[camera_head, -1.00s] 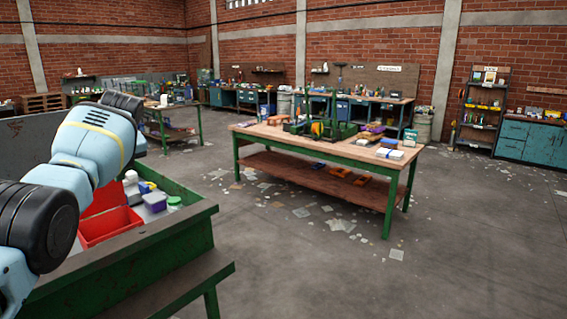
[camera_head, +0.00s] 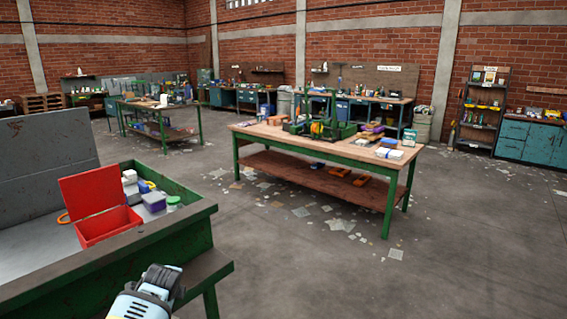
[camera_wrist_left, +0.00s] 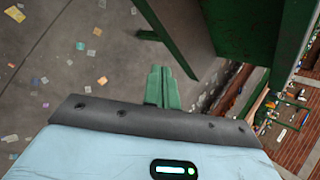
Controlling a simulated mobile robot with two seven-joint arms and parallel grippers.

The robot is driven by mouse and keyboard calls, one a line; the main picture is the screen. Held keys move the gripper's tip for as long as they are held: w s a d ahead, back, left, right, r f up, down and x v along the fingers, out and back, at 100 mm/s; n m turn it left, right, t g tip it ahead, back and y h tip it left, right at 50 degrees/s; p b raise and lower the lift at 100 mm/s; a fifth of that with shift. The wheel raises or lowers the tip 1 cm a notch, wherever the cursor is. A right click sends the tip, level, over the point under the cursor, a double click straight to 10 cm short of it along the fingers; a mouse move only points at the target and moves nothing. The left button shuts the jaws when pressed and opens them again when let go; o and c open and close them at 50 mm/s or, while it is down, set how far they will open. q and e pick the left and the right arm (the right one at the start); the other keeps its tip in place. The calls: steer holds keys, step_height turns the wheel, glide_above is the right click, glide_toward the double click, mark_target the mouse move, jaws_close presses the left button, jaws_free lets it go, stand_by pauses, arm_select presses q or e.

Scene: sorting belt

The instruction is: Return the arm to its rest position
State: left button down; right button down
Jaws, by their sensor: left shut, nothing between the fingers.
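My left arm (camera_head: 148,296) shows at the bottom edge of the head view, low in front of the green sorting bench; its gripper cannot be made out there. In the left wrist view my left gripper (camera_wrist_left: 163,86) shows as two green fingers side by side, shut and empty. It hangs over the grey floor, beside green metal parts of the bench. My right gripper is in neither view.
The green sorting bench (camera_head: 150,232) stands at left with an open red box (camera_head: 105,228) and several small items. A wooden-topped workbench (camera_head: 340,147) stands in the middle. Open concrete floor (camera_head: 310,275) with scattered paper lies between them and at right.

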arm_select(q)
steer(key=s+d+f+n+t+h, duration=0.1)
steer(key=s+d+f+n, duration=0.3)
steer(key=s+f, duration=0.55)
steer(key=s+d+f+n+h, duration=0.25)
steer(key=s+f, duration=0.45)
steer(key=s, duration=0.5)
steer(key=s+d+r+n+t, duration=0.1)
steer(key=s+n, duration=0.4)
steer(key=s, duration=0.6)
steer(key=s+d+r+n+h, duration=0.1)
steer(key=s+d+n, duration=0.3)
steer(key=s, duration=0.8)
steer(key=shift+r+n+t, duration=0.4)
steer(key=shift+n, duration=0.05)
